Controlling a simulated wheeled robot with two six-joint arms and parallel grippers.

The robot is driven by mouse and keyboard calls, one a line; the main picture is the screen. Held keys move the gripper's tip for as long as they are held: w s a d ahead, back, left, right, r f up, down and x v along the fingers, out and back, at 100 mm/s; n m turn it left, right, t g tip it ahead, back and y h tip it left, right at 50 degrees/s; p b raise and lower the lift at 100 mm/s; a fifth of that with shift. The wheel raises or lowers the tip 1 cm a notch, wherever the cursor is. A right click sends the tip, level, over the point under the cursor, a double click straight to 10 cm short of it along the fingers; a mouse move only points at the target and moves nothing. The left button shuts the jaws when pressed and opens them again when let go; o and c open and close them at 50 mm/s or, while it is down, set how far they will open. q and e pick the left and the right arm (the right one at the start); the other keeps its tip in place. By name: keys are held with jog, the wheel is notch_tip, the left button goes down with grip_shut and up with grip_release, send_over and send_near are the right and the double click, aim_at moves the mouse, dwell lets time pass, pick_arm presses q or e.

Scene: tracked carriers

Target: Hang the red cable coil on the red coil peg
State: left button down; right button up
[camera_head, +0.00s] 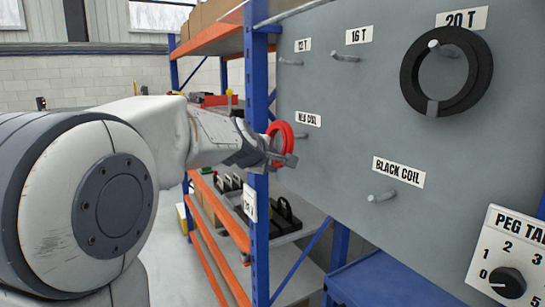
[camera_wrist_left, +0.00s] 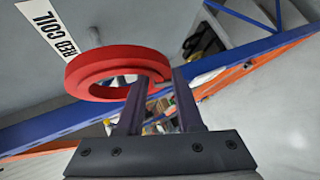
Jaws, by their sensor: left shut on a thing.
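The red cable coil (camera_head: 288,135) is a thick red ring in front of the grey peg board. My left gripper (camera_head: 284,160) is shut on its rim, and in the left wrist view the red coil (camera_wrist_left: 82,75) has its near edge between the two fingers (camera_wrist_left: 160,80). The red coil peg (camera_head: 301,135) sticks out of the board below the RED COIL label, right beside the coil. Whether the ring is around the peg or just in front of it, I cannot tell. My right gripper is not in view.
A black ring (camera_head: 411,80) hangs on the 20 T peg. The black coil peg (camera_head: 381,197), 12 T peg (camera_head: 290,62) and 16 T peg (camera_head: 344,57) are bare. A blue rack post (camera_head: 257,100) stands close beside my left wrist. A dial panel (camera_head: 508,255) is at lower right.

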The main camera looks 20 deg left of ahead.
pick_arm(q)
jog(key=shift+w+d+f+p, duration=0.3)
jog(key=shift+w+d+p, duration=0.5)
jog(key=shift+w, duration=0.2)
jog(key=shift+w+d+f+p, duration=0.25)
jog(key=shift+w+d+p, duration=0.5)
jog(key=shift+w, duration=0.25)
jog(key=shift+c, duration=2.4)
grip_release()
jog(key=shift+f, duration=0.1)
jog(key=shift+s, duration=0.1)
